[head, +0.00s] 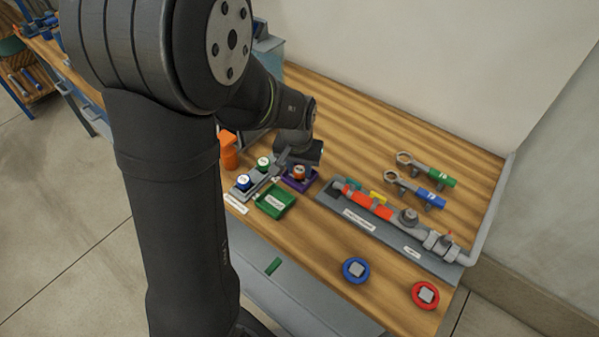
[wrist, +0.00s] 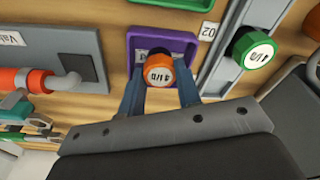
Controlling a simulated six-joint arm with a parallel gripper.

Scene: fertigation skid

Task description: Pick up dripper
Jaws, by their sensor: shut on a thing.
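An orange-capped dripper (wrist: 158,72) marked "4 l/h" is between the two fingers of my gripper (wrist: 160,90), which is shut on it. The dripper also shows in the head view (head: 299,171), under my wrist. It is over or in a small purple tray (wrist: 133,50); I cannot tell whether its base touches the tray floor. The purple tray also shows in the head view (head: 312,186). A green-capped dripper (head: 263,162) and a blue-capped dripper (head: 244,181) stand in a grey rack beside it. The green cap also shows in the wrist view (wrist: 253,50).
A green tray (head: 276,201) lies in front of the purple one. An orange bottle (head: 229,152) stands behind the rack. Blue (head: 356,270) and red (head: 425,295) ringed pieces lie near the front edge.

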